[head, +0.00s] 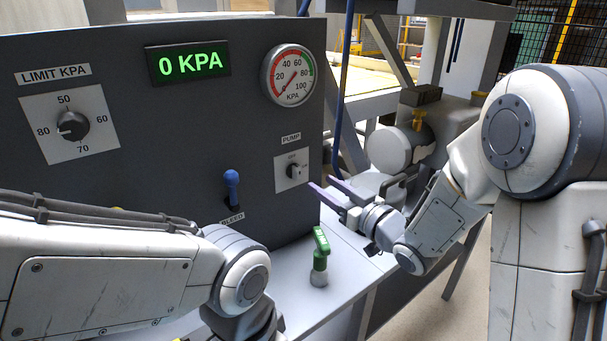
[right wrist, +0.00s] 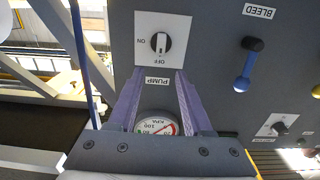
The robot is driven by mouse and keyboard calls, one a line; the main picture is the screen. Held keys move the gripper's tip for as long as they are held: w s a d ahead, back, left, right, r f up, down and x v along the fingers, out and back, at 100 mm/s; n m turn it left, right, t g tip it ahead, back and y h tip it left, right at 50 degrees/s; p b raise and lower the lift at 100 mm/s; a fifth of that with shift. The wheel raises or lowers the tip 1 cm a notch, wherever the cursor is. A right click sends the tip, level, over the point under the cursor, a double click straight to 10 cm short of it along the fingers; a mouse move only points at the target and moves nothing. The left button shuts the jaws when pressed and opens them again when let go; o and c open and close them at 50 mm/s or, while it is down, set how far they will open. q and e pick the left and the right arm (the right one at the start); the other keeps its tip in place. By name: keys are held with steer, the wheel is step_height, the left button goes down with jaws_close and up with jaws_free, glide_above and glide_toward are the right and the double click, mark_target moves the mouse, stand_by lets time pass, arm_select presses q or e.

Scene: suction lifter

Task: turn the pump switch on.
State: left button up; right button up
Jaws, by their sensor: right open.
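The pump switch (head: 294,172) is a small knob on a white plate, low on the right of the dark panel. In the right wrist view, which is upside down, the switch (right wrist: 160,43) has its white mark in line with OFF; ON is to the side. My right gripper (head: 326,184) is open and empty, just right of the switch in the head view. Its purple fingers (right wrist: 158,73) point toward the panel, with the switch beyond their tips and no contact visible. My left arm crosses the lower left; its gripper is not visible.
The panel has a display (head: 188,63) reading 0 KPA, a round gauge (head: 288,75), a limit dial (head: 72,125) and a blue bleed lever (head: 231,185). A green-topped object (head: 320,254) stands on the white bench below. A blue hose (head: 343,90) hangs right of the panel.

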mark_target(298, 168)
steer(key=p+x, duration=0.1)
steer(key=x, duration=0.7)
steer(key=shift+w+a, duration=0.15)
jaws_close()
